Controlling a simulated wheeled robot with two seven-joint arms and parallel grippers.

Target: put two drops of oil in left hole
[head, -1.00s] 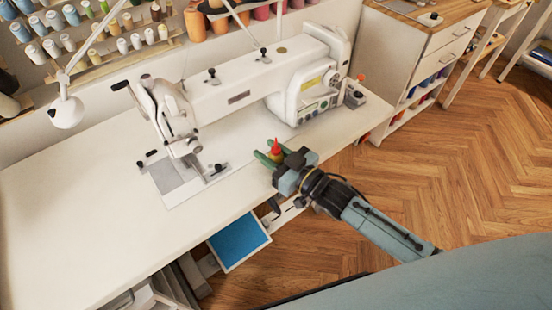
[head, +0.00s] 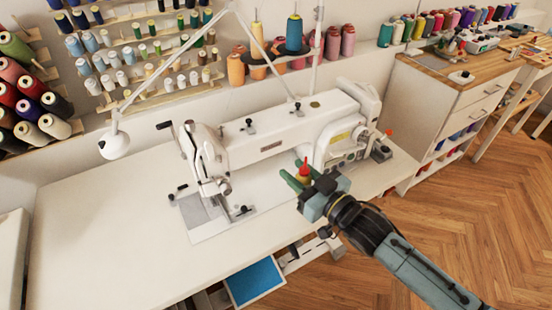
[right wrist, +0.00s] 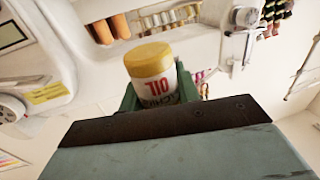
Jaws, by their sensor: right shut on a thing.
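A white sewing machine (head: 270,145) stands on the white table; its top arm runs from the needle head (head: 205,160) at left to the thick body at right. I cannot make out the oil holes at this size. My right gripper (head: 302,178) is shut on a small oil bottle with a red tip (head: 303,168), held in front of the machine above the table. In the right wrist view the oil bottle (right wrist: 152,82) shows its yellow end and its "OIL" label between the green fingers. My left gripper is not in view.
The white table (head: 100,230) is clear at left and front. A lamp (head: 115,145) and a thread stand (head: 275,60) rise behind the machine. Thread racks (head: 140,60) line the wall. A wooden-topped cabinet (head: 450,95) stands at right. A blue panel (head: 254,282) shows below the table edge.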

